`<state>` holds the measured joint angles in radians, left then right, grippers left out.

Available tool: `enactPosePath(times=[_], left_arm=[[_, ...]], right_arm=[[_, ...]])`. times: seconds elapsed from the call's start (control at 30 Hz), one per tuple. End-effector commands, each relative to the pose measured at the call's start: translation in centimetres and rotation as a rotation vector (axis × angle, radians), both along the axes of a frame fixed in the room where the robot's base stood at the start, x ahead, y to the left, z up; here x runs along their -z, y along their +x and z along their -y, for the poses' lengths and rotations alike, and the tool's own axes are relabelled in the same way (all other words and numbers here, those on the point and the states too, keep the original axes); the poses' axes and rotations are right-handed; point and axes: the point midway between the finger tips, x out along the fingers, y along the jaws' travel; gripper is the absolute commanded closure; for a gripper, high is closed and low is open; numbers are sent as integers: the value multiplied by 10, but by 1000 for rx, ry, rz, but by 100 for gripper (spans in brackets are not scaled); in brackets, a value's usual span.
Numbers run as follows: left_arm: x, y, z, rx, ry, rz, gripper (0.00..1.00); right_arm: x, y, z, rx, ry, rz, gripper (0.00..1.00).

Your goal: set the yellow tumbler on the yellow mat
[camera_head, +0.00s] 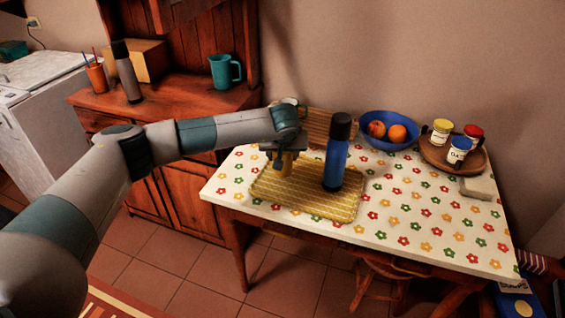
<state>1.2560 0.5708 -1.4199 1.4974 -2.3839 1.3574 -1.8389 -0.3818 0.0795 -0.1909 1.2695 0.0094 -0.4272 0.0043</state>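The yellow tumbler (286,167) is at the left part of the yellow mat (325,208), below my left gripper (285,158). It looks upright; its top is hidden by the gripper. The gripper's fingers are at the tumbler's upper part, but they are too small and dark to show whether they press on it. I cannot tell whether the tumbler's base touches the mat. The mat lies on the table, yellow with a pale pattern. My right gripper is not in view.
A blue bottle with a black cap (337,153) stands on the mat, right of the tumbler. Behind are a wooden board (330,128), a blue fruit bowl (389,143) and a round tray (437,157) with jars. The flowered table (425,225) is clear at front right.

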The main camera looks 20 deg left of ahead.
Motion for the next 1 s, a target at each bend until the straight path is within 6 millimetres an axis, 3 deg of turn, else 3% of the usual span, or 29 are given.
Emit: enactPosePath(times=[0.27,0.73,0.77,0.8,0.83,1.0], left_arm=[[30,-1,0,-1,0,-3,72],[36,0,0,-1,0,-1,72],[35,0,0,-1,0,-1,45],[35,-1,0,-1,0,-1,35],[35,-1,0,-1,0,-2,31],[35,-1,0,-1,0,-2,31]], right_arm=[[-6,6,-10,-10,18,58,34],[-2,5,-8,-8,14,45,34],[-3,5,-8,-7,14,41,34],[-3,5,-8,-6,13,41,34],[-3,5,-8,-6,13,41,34],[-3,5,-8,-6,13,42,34]])
